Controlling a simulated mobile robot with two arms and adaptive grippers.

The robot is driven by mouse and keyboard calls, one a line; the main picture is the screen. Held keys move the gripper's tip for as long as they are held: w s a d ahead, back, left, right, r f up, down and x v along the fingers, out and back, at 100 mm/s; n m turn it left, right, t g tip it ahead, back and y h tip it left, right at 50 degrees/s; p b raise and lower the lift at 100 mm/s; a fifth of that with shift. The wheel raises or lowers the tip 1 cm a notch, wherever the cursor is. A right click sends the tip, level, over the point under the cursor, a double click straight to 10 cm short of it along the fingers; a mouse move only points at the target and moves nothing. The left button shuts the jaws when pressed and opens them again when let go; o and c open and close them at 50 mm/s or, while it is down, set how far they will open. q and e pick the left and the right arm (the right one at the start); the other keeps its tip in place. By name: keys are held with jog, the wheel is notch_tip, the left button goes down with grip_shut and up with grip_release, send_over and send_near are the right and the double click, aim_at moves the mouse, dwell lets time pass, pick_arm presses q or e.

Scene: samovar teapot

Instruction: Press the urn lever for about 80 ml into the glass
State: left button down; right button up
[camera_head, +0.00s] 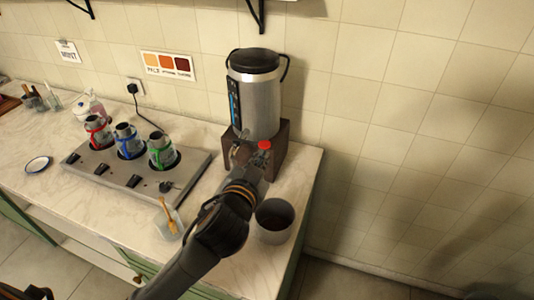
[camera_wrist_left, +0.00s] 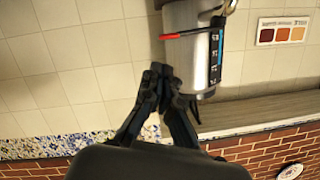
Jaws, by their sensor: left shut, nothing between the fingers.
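The silver urn (camera_head: 262,108) with a black lid stands on a brown block at the back right of the counter. Its red lever end (camera_head: 264,145) shows just beyond my left gripper (camera_head: 243,158). In the left wrist view the urn (camera_wrist_left: 200,62) is at the top, with the red lever (camera_wrist_left: 183,35) across it. There my left gripper (camera_wrist_left: 160,72) is shut and empty, its fingertips close beside the urn; I cannot tell whether they touch it. I cannot make out a glass under the spout; my arm covers part of that area. My right gripper is not in view.
A metal warmer (camera_head: 118,172) holds 3 pots with red, blue and green bands. A small plate (camera_head: 38,164) lies far left.

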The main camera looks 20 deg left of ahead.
pick_arm(q)
jog(key=v, duration=0.2)
jog(key=shift+s+d+r, duration=0.1)
jog(key=shift+s+r, duration=0.05)
jog(key=shift+s, duration=0.2)
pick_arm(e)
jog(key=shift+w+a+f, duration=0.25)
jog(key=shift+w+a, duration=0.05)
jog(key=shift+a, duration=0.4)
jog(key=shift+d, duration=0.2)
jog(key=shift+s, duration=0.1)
